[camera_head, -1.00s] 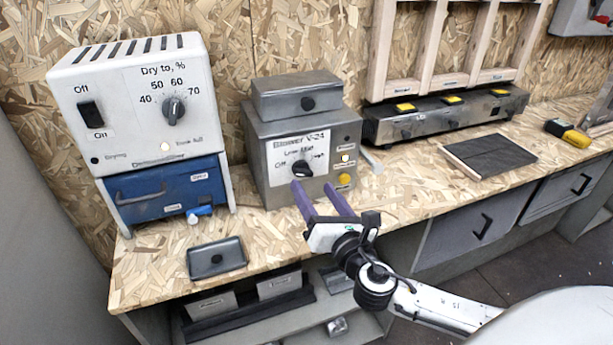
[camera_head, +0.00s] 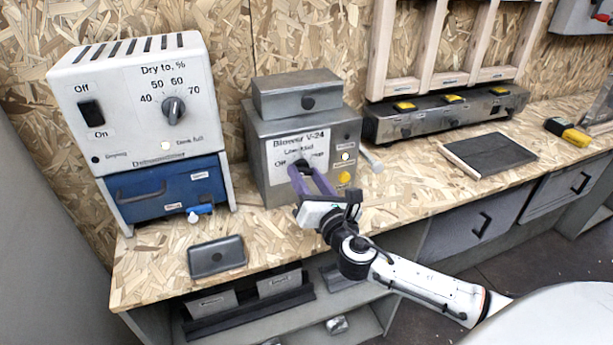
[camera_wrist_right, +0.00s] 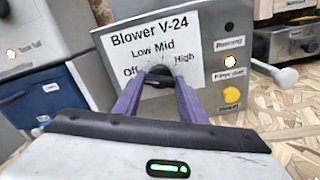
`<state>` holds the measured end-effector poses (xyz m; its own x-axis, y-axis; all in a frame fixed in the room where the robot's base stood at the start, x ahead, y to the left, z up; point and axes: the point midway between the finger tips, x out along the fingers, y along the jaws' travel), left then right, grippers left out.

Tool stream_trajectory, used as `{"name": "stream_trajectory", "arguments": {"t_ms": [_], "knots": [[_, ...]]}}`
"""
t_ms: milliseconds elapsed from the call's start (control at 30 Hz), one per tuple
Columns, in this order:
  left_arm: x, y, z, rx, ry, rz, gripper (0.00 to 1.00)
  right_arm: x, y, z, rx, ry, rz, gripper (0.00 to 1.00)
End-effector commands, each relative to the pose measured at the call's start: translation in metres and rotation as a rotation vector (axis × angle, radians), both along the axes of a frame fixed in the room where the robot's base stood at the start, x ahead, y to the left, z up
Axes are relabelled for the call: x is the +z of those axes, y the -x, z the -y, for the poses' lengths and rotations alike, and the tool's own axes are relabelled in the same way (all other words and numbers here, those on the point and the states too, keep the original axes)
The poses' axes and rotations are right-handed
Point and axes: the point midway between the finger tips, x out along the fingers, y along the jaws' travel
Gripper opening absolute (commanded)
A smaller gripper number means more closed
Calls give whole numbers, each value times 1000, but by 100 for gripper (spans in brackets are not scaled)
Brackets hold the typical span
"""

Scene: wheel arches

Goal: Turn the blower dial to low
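The blower (camera_head: 262,155) is a grey metal box labelled "Blower V-24" on the bench. Its black dial (camera_wrist_right: 158,76) sits below the words Low and Mid, with Off at its left and High at its right. My right gripper (camera_head: 302,167) is at the blower's front, its two purple fingers apart. In the wrist view the fingertips (camera_wrist_right: 160,80) stand on either side of the dial; whether they touch it I cannot tell. The dial's pointer setting is not readable. My left gripper is not in view.
A yellow button (camera_wrist_right: 231,95) and a lit lamp (camera_wrist_right: 230,62) are right of the dial. A white dehumidifier (camera_head: 135,95) stands left of the blower. A dark tray (camera_head: 217,256) lies on the bench in front.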

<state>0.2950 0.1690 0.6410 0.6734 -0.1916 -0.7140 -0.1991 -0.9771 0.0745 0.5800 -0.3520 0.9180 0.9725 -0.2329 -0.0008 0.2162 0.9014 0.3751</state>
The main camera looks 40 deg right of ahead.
Motion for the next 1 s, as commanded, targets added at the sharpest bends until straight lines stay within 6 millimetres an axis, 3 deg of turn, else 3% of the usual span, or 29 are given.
{"name": "stream_trajectory", "arguments": {"t_ms": [367,1000], "knots": [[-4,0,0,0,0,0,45,-1,0,0,-1,-88,22,15],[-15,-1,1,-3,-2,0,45,-1,0,0,-3,-577,139,15]]}}
